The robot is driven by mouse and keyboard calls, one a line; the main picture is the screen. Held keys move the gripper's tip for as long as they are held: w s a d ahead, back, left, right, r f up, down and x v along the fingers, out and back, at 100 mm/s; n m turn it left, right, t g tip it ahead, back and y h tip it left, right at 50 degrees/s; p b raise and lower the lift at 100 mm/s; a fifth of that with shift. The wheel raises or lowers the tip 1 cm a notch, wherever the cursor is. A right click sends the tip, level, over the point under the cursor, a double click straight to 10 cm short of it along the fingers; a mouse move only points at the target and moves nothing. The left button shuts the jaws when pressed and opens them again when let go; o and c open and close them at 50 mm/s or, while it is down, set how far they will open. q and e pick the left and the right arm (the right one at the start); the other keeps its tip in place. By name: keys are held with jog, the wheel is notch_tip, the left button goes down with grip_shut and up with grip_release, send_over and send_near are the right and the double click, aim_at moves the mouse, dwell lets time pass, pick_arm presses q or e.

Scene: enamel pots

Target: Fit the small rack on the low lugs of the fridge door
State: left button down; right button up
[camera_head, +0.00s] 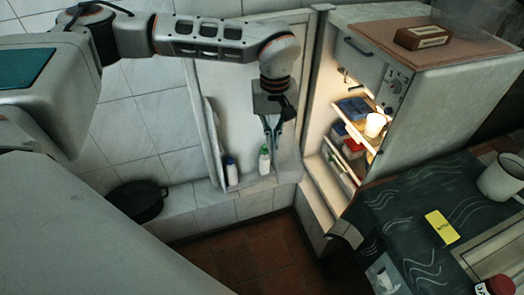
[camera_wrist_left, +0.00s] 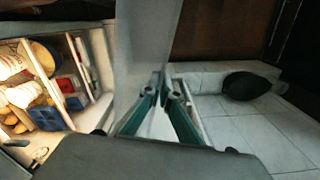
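My left gripper (camera_head: 272,130) reaches down in front of the open fridge door (camera_head: 230,80). Its fingers (camera_wrist_left: 168,78) are drawn close together on a pale, thin-walled piece, which I take to be the small rack (camera_head: 289,160). In the left wrist view the rack (camera_wrist_left: 146,38) is a smooth pale panel running up from the fingertips. In the head view it hangs near the door's low right part, beside a green-capped white bottle (camera_head: 265,162). The low lugs cannot be made out. Whether the rack touches the door I cannot tell. My right gripper is not in view.
The lit fridge (camera_head: 430,105) holds food boxes. A black pot (camera_head: 138,201) sits at left on the tiled ledge. The cloth-covered table (camera_head: 405,215) with a white mug (camera_head: 500,180) is at right.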

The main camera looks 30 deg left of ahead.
pick_arm(q)
jog(key=w+a+f+n+b, duration=0.3)
jog(key=w+a+f+n, duration=0.2)
jog(key=f+n, duration=0.55)
jog(key=w+a+f+n+b, duration=0.3)
jog(key=w+a+f+n, duration=0.25)
jog(key=f+n, duration=0.5)
jog(key=w+a+f+b, duration=0.1)
jog(key=w+a+b, duration=0.1)
jog(key=w+a, duration=0.4)
jog(key=shift+a+n, duration=0.4)
jog(key=shift+a, duration=0.45)
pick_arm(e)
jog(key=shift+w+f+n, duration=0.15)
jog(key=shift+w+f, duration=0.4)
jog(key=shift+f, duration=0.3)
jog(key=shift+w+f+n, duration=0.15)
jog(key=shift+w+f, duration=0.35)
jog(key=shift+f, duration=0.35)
